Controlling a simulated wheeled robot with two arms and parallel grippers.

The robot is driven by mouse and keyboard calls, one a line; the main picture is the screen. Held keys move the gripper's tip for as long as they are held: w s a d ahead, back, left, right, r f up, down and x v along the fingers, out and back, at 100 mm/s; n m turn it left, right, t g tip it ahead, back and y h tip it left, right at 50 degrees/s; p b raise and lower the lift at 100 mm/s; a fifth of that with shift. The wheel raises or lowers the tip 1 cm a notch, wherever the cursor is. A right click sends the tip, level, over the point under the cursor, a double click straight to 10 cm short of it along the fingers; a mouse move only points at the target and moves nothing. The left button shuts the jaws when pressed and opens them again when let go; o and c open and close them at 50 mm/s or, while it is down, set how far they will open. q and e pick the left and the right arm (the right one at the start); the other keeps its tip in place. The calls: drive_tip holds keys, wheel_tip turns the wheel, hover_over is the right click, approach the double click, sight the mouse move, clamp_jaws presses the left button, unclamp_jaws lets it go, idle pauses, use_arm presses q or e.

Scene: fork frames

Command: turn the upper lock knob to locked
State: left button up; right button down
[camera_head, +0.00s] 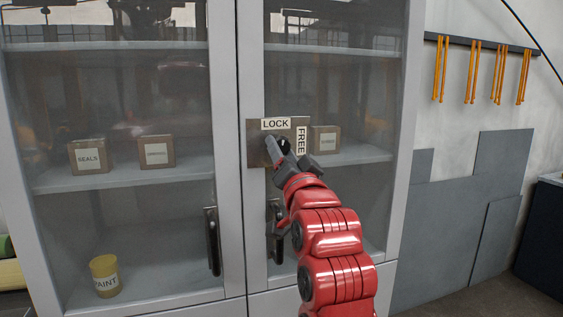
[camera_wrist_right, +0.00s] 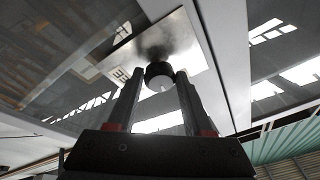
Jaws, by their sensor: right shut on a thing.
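The upper lock knob (camera_wrist_right: 159,76) is dark and round-ended in the right wrist view, standing out from a metal plate (camera_wrist_right: 190,42). The plate (camera_head: 256,153) is on the cabinet's right door in the head view, with a LOCK label (camera_head: 275,124) along its top and a FREE label (camera_head: 301,141) on its right side. My right gripper (camera_head: 277,150) is at the plate, its two fingers (camera_wrist_right: 158,80) on either side of the knob and shut on it. The gripper mostly hides the knob in the head view, so I cannot tell which label it points to. My left gripper is out of view.
The tall grey cabinet has glass doors with dark upright handles (camera_head: 212,241), one partly behind my right arm. Boxes (camera_head: 88,156) and a yellow paint can (camera_head: 104,276) are inside. Orange tools (camera_head: 473,72) hang on the wall at right.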

drive_tip(key=shift+d+f+n+y+b, duration=0.1)
drive_tip(key=shift+n+y+b, duration=0.5)
drive_tip(key=shift+n, duration=0.7)
drive_tip(key=shift+c, duration=1.5)
unclamp_jaws()
